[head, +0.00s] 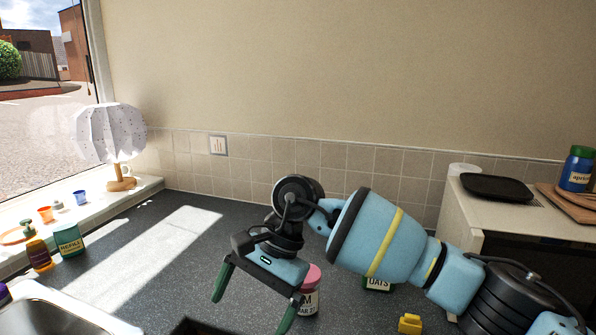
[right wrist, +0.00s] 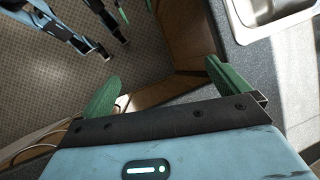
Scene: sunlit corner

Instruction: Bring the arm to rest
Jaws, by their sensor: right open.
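My right arm comes in from the right in the head view, bent over the dark counter. Its right gripper (head: 252,305) points down and toward the front, with its green fingers spread and nothing between them. In the right wrist view the gripper (right wrist: 162,70) is also open and empty, with the floor and a wooden cabinet edge beyond it. Blue and black parts of mine, with a bit of green, show at the top left of that view; whether a left gripper there is open cannot be told. The head view shows no left arm.
A pink-lidded jar (head: 309,290) stands close beside the right gripper, partly hidden. A green oats container (head: 378,285) is behind my arm, and a yellow object (head: 409,323) lies nearer. A sink (head: 60,318) is at front left. The counter's sunlit left-middle is clear.

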